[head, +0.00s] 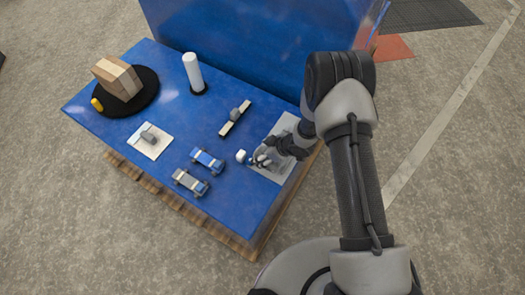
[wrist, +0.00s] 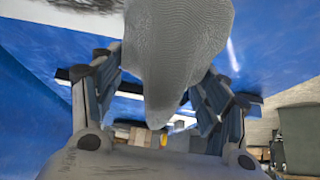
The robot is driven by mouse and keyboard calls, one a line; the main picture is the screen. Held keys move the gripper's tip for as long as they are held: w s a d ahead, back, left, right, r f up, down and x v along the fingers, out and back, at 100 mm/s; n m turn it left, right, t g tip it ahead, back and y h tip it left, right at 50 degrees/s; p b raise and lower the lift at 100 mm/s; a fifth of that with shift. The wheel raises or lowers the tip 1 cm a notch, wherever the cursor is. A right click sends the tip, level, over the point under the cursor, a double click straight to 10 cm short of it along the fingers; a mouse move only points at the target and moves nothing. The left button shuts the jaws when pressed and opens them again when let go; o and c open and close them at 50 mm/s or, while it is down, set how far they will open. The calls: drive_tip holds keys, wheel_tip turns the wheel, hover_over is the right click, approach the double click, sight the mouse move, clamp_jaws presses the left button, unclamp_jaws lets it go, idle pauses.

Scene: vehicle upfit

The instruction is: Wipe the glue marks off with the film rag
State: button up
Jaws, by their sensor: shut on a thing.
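My gripper (head: 262,158) is low over the right side of the blue table. In the wrist view its two fingers (wrist: 160,105) are closed on either side of a grey, finely textured, cloth-like bundle, which looks like the film rag (wrist: 178,50). The bundle bulges toward the top of that view and narrows between the fingers. Below my gripper in the head view lies a pale grey panel (head: 287,165), partly hidden by my arm. I cannot make out glue marks on any surface, nor tell whether the rag touches the panel.
Left of my gripper are a small white object (head: 241,156), a blue toy-like car (head: 207,160) and a grey one (head: 190,183). A cream-ended bar (head: 235,118), white roll (head: 193,72), white card (head: 139,149) and black disc with boxes (head: 149,97) stand farther off. A blue wall (head: 250,45) rises behind.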

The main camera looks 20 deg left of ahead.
wheel_tip(320, 180, down, 4)
drive_tip(key=shift+f+b, duration=0.1)
drive_tip(key=shift+b, duration=1.15)
drive_tip(key=w, duration=0.1)
drive_tip(key=w+d+p, duration=0.1)
drive_tip(key=w, duration=0.1)
drive_tip(key=w+r, duration=0.1)
drive_tip(key=w, duration=0.1)
drive_tip(key=shift+w+d+r+p, duration=0.1)
drive_tip(key=shift+w+d+p, duration=0.05)
drive_tip(key=shift+p, duration=0.25)
drive_tip(key=w+d+b, duration=0.1)
drive_tip(key=w, duration=0.4)
drive_tip(key=w+d+b, duration=0.1)
drive_tip(key=w+b, duration=0.1)
drive_tip(key=w, duration=0.3)
drive_tip(key=w+d+b, duration=0.1)
drive_tip(key=w+b, duration=0.1)
drive_tip(key=w, duration=0.3)
drive_tip(key=shift+w+d, duration=0.1)
drive_tip(key=shift+d, duration=0.2)
drive_tip(key=shift+w+d, duration=0.15)
drive_tip(key=shift+w, duration=0.5)
drive_tip(key=o, duration=1)
drive_tip(key=c, duration=1)
drive_tip(key=shift+f, duration=0.25)
